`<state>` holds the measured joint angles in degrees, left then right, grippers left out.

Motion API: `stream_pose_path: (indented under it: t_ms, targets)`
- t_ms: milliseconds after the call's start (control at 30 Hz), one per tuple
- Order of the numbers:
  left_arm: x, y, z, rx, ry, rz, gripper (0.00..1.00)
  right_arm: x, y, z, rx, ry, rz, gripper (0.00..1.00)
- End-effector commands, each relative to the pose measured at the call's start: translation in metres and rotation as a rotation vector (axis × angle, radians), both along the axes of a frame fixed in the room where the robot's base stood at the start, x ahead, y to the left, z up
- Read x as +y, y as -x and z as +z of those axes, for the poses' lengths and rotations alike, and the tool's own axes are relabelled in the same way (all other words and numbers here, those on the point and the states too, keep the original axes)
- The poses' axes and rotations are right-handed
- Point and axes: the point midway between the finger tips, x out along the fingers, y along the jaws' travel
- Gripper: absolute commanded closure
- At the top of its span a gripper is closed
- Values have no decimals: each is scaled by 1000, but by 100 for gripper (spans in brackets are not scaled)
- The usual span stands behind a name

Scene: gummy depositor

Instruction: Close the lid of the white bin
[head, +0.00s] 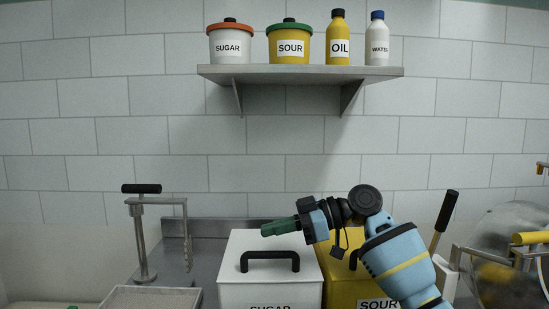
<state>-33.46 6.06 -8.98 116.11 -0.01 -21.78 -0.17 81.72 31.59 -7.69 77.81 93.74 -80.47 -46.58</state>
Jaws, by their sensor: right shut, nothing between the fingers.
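The white bin (270,297), labelled SUGAR, stands on the counter at the bottom centre, its lower part cut off by the frame. Its white lid (246,247) lies flat over the top, with a black handle (270,256) on it; I see no gap at the front edge. My right gripper (266,230) comes in from the right and points left above the back part of the lid. Its green fingers are shut and empty, clear of the handle. I cannot tell whether they touch the lid. My left gripper is not in view.
A yellow bin (345,290) labelled SOUR stands right beside the white bin, partly behind my right arm. A metal stand with a black grip (142,189) and a tray (150,298) are left. A metal drum (505,275) is right. A shelf (300,75) holds containers.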

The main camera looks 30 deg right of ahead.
Motion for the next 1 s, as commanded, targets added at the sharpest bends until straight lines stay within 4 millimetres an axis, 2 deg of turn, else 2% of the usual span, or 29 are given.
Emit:
stream_pose_path:
  t_ms: [133, 333, 867, 1000]
  targets:
    - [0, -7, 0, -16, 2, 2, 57, 0, 2, -6, -26, 13, 0, 100]
    - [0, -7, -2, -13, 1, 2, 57, 1, 3, -9, -42, 20, 0, 100]
    - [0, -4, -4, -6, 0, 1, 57, 1, 3, -9, -46, 22, 0, 100]
    - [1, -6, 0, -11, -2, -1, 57, 4, 4, -3, -47, 22, 0, 100]
